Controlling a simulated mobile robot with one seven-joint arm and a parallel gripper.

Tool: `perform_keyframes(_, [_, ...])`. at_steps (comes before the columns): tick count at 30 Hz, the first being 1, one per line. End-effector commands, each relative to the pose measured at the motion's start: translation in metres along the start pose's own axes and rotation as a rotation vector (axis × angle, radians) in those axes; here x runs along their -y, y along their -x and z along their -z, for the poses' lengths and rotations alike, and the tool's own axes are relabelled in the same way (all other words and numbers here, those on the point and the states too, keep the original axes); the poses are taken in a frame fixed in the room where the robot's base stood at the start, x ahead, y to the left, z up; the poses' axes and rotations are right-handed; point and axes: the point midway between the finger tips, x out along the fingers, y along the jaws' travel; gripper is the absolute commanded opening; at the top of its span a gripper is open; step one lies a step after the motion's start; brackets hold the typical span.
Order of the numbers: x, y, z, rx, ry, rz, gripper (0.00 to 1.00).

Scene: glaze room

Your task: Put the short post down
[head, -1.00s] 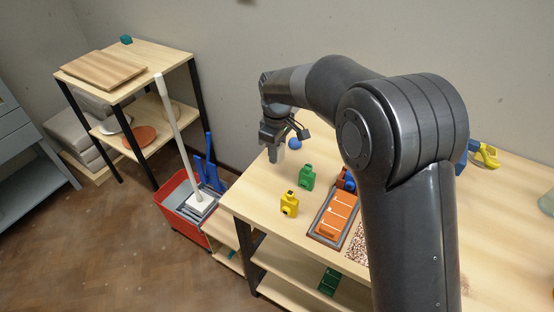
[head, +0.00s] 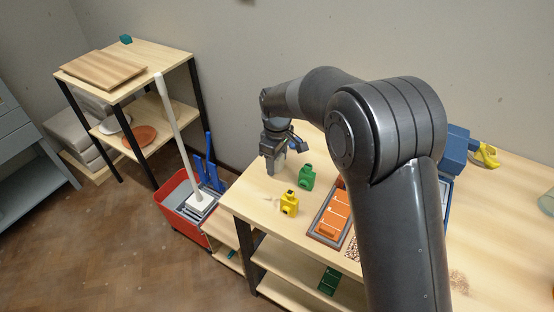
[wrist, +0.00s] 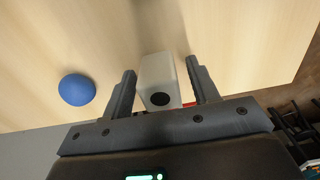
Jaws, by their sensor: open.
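The short post, a pale grey block with a dark round hole in its end, shows in the wrist view (wrist: 160,82) between the fingers of my gripper (wrist: 160,68). The fingers are open, with a narrow gap on each side of the post. In the head view my gripper (head: 272,162) is low over the far left part of the wooden table (head: 258,201). The post is hard to make out there, and its contact with the tabletop is hidden.
A blue ball (wrist: 76,89) lies left of the post in the wrist view. A green bottle-shaped block (head: 306,178) and a yellow one (head: 289,203) stand close to my gripper. A tray of orange pieces (head: 334,214) lies nearer. A red mop bucket (head: 182,212) stands beside the table.

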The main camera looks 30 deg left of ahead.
Motion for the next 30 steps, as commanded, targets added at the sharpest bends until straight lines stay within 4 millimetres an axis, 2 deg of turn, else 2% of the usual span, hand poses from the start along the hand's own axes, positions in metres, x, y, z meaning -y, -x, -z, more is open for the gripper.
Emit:
perform_keyframes(6, [0.0,0.001,0.0,0.0,0.0,0.0,0.54])
perform_keyframes(10, [0.0,0.011,0.001,-0.002,0.0,-0.001,0.54])
perform_keyframes(24, [-0.001,0.103,0.0,-0.003,0.001,-0.002,0.54])
perform_keyframes(30, [0.0,0.121,0.0,-0.001,0.0,-0.001,0.54])
